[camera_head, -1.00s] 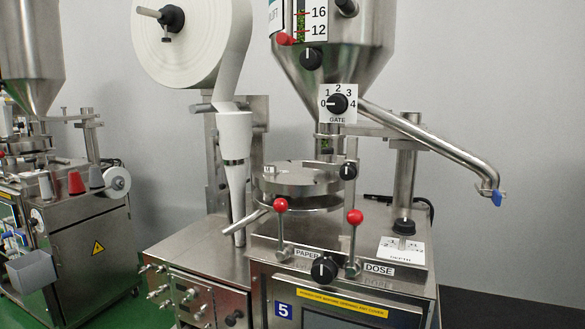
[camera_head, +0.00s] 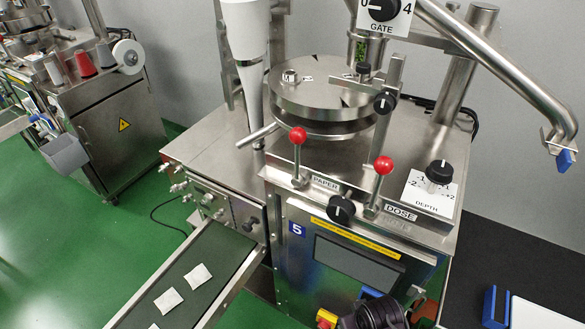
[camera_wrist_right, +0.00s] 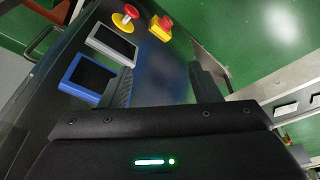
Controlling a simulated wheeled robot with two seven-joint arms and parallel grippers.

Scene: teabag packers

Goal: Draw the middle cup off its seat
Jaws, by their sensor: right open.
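I cannot make out a clear middle cup in these frames. The round steel disc (camera_head: 325,97) of the machine carries a small steel piece and small labels on its top. My right gripper (camera_wrist_right: 165,85) is open and empty in the right wrist view, its two dark fingers apart. It points over a dark surface with a grey-framed tray (camera_wrist_right: 112,43) and a blue-framed tray (camera_wrist_right: 76,92), whose insides look dark. My left gripper is not in view.
Two red-knobbed levers (camera_head: 298,136) stand before the disc. A steel pipe (camera_head: 490,60) reaches right above the black table (camera_head: 525,255). A conveyor (camera_head: 195,275) with white teabags runs to lower left. A red-and-yellow stop button (camera_wrist_right: 161,28) shows in the right wrist view.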

